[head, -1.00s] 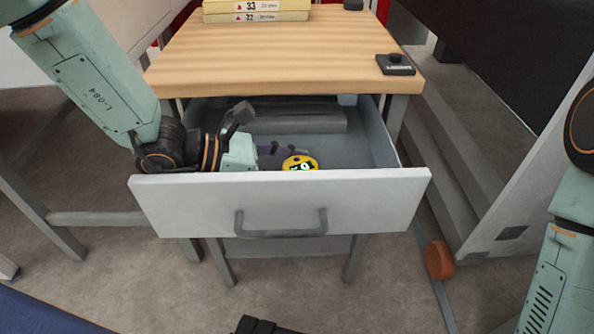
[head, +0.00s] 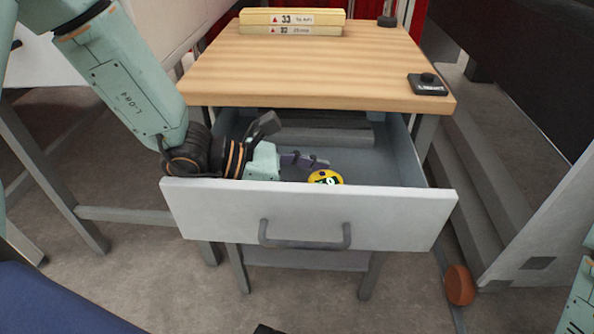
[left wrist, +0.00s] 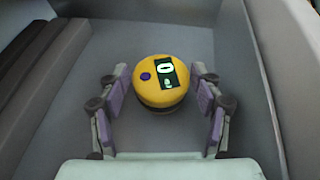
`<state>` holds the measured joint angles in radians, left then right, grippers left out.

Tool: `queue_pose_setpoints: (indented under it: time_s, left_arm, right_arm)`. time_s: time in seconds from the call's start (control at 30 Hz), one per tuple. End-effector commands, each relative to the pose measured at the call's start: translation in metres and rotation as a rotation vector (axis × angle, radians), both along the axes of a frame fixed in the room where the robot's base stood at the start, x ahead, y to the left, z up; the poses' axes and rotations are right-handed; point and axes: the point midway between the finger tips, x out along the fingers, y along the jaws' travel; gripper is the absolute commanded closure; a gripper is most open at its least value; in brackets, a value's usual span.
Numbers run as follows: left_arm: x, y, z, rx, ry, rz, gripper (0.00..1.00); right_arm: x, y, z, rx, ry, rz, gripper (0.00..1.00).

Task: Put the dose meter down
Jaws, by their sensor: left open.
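The dose meter (head: 325,177) is a round yellow device with a dark display, inside the open drawer (head: 310,215). In the left wrist view the dose meter (left wrist: 163,80) rests on the grey drawer floor with its face up. My left gripper (head: 308,160) reaches into the drawer from the left. In the left wrist view its fingers (left wrist: 163,98) are open, one on each side of the dose meter, with gaps between pads and meter. The front panel hides the lower part of the drawer in the head view. My right gripper is not in view.
A wooden tabletop (head: 320,70) lies above the drawer, with yellow boxes (head: 292,21) at the back and a small black device (head: 428,84) at its right front corner. A grey bar (head: 325,135) lies at the drawer's back. The drawer walls stand close around my gripper.

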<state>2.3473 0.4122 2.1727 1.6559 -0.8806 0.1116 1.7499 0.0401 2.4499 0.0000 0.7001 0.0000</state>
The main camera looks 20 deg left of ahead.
Motion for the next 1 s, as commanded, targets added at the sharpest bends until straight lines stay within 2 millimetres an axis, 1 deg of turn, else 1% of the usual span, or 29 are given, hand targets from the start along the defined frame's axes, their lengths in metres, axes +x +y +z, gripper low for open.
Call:
queue_pose_setpoints:
  time_s: [0.03, 0.1, 0.6, 0.8, 1.0]
  left_arm:
    - [-0.001, 0.004, 0.005, -0.004, 0.000, 0.004, 0.34]
    - [-0.004, 0.010, 0.008, -0.005, -0.001, 0.005, 0.34]
    - [-0.023, 0.046, 0.026, -0.004, -0.001, 0.003, 0.34]
    - [-0.027, 0.054, 0.027, -0.001, -0.002, 0.002, 0.34]
    - [-0.028, 0.056, 0.027, 0.000, -0.002, 0.000, 0.34]
  right_arm:
    - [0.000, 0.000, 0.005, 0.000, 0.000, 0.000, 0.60]
    - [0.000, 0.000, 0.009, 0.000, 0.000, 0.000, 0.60]
    - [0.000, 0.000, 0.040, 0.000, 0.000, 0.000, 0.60]
    - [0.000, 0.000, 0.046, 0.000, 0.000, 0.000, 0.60]
    - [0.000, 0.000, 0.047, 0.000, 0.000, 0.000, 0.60]
